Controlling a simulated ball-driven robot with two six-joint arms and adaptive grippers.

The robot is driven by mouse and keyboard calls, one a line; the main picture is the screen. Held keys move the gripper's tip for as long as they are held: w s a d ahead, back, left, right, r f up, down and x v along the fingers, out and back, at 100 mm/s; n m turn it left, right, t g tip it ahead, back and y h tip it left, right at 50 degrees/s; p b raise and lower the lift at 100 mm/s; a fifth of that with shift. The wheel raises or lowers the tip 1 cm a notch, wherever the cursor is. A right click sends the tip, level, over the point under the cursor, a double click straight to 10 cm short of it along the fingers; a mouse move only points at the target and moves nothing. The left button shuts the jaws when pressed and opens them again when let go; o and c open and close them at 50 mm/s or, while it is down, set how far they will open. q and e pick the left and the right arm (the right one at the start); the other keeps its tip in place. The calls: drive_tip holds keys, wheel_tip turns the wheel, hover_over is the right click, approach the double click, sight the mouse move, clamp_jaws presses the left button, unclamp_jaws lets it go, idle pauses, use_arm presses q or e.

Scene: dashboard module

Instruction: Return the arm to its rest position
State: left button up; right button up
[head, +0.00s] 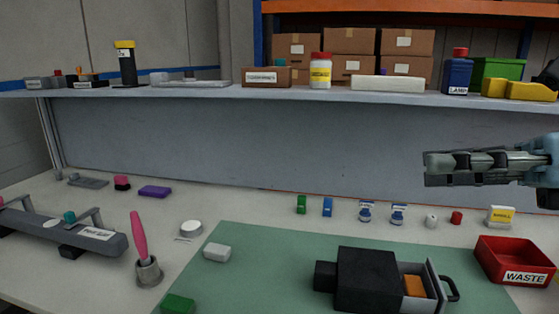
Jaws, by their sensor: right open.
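My right gripper (440,167) comes in from the right edge in the head view. It points left, level, in the air in front of the grey back panel (250,145) and below the shelf. Its fingers are seen side-on, with nothing visible held in them. It is apart from everything on the bench. My left gripper is not in view.
A black box (362,277) with an open drawer (434,280) holding an orange block (414,286) stands on the green mat (270,265). A red waste bin (514,262) is below my right gripper. The shelf (220,94) above carries bottles and boxes. Small items line the bench back.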

drive_tip(key=w+d+r+m+t+h, duration=0.35)
drive_tip(key=d+m+t+h, duration=0.3)
drive_tip(key=m+t, duration=0.9)
drive_tip(key=s+d+f+m+g+h, duration=0.2)
drive_tip(key=d+f+m+g+h, duration=0.25)
drive_tip(key=f+m, duration=0.4)
drive_tip(key=s+d+f+m+g+h, duration=0.25)
drive_tip(key=f+m+g+h, duration=0.3)
drive_tip(key=m, duration=0.65)
drive_tip(key=s+a+f+m+g+y, duration=0.1)
drive_tip(key=s+a+f+m+g, duration=0.3)
drive_tip(key=s+f, duration=0.35)
drive_tip(key=s+a+f+m+g+y, duration=0.15)
drive_tip(key=s+a+f+g, duration=0.25)
drive_tip(key=s+f+g, duration=0.4)
drive_tip(key=s+d+f+b, duration=0.1)
drive_tip(key=f+b, duration=0.1)
drive_tip(key=f, duration=0.9)
drive_tip(key=s+d+f+m+b, duration=0.1)
drive_tip(key=f+b, duration=0.1)
drive_tip(key=f, duration=0.8)
drive_tip(key=s+d+f+b, duration=0.1)
drive_tip(key=s+f+b, duration=0.1)
drive_tip(key=f, duration=0.9)
drive_tip(key=s+f+b, duration=0.4)
drive_tip(key=s+f, duration=1.3)
drive_tip(key=f, duration=0.2)
drive_tip(key=shift+s+d, duration=0.3)
drive_tip(key=shift+d, duration=0.05)
